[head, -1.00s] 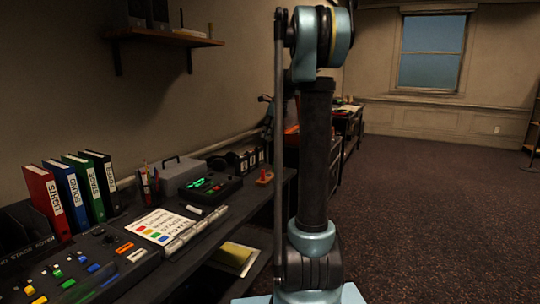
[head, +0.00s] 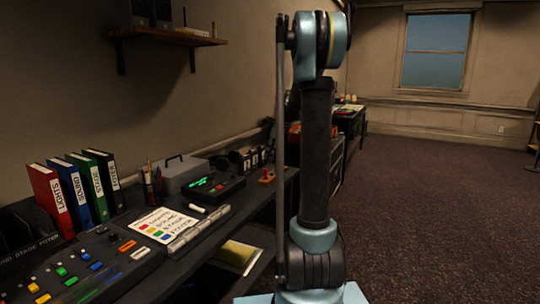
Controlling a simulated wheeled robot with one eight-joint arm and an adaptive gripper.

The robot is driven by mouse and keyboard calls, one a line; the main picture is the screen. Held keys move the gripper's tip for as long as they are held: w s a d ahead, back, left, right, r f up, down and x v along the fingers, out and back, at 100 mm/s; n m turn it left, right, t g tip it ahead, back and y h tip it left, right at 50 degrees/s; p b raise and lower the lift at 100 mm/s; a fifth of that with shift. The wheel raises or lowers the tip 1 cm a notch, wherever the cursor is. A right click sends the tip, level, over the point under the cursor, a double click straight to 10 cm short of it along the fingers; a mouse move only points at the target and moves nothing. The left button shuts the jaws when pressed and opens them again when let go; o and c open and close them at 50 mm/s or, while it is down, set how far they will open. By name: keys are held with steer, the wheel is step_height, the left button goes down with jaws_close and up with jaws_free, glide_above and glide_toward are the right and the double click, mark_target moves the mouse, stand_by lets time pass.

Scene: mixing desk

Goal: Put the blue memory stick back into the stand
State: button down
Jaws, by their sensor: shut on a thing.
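My gripper cannot be made out; my upright arm hides the area behind it, and only a small dark shape shows beside its thin rod. I cannot see the blue memory stick. A small orange-brown block with a red upright piece (head: 266,176) stands on the desk (head: 215,232), near its far end and just left of my arm. It may be the stand, but it is too small to be sure.
A mixing console (head: 105,262), several binders (head: 72,192), a pen cup (head: 151,185), a grey case (head: 185,172), a black device with a green display (head: 212,187) and a colour-coded sheet (head: 167,224) crowd the desk. A wall shelf (head: 165,33) hangs above. Carpet (head: 440,210) at right is clear.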

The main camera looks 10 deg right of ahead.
mark_target(271, 174)
steer(key=shift+f, duration=2.75)
steer(key=shift+s+f, duration=0.1)
steer(key=shift+f, duration=0.35)
steer(key=c, duration=1.7)
jaws_free()
